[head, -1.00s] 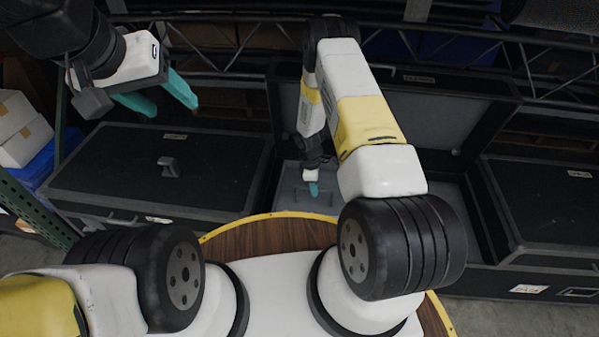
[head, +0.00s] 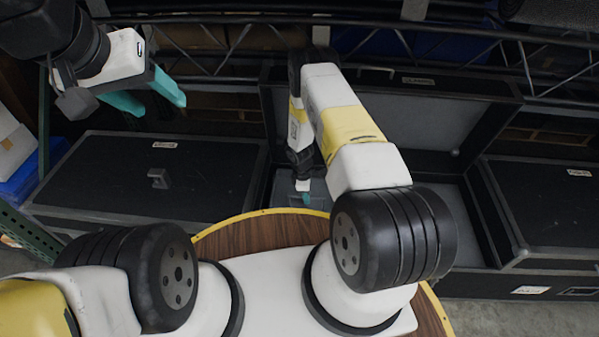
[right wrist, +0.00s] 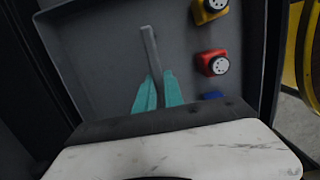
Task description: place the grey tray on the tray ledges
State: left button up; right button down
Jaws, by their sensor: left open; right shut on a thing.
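The grey tray (right wrist: 105,60) fills much of the right wrist view, with a raised grey handle bar (right wrist: 151,50) on it. My right gripper (right wrist: 158,90) is shut on this bar with its teal fingers. In the head view, the right gripper (head: 306,199) reaches down inside the open black case; part of the grey tray (head: 284,192) shows beside it, largely hidden by my arm and the round wooden top. My left gripper (head: 160,95) is open and empty, high at the upper left. I cannot make out the tray ledges.
Red (right wrist: 211,62), yellow (right wrist: 209,9) and blue (right wrist: 213,96) pieces sit along the tray's right side. Closed black cases stand left (head: 110,180) and right (head: 550,205) of the open case (head: 425,110). A metal truss crosses behind.

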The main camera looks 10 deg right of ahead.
jog(key=shift+f, duration=1.15)
jog(key=c, duration=1.5)
grip_release()
jog(key=shift+f, duration=0.15)
jog(key=shift+o, duration=0.2)
jog(key=r, duration=0.4)
jog(key=a+r, duration=0.1)
jog(key=r, duration=0.7)
jog(key=shift+w+a+r, duration=0.1)
jog(key=shift+w+a, duration=0.1)
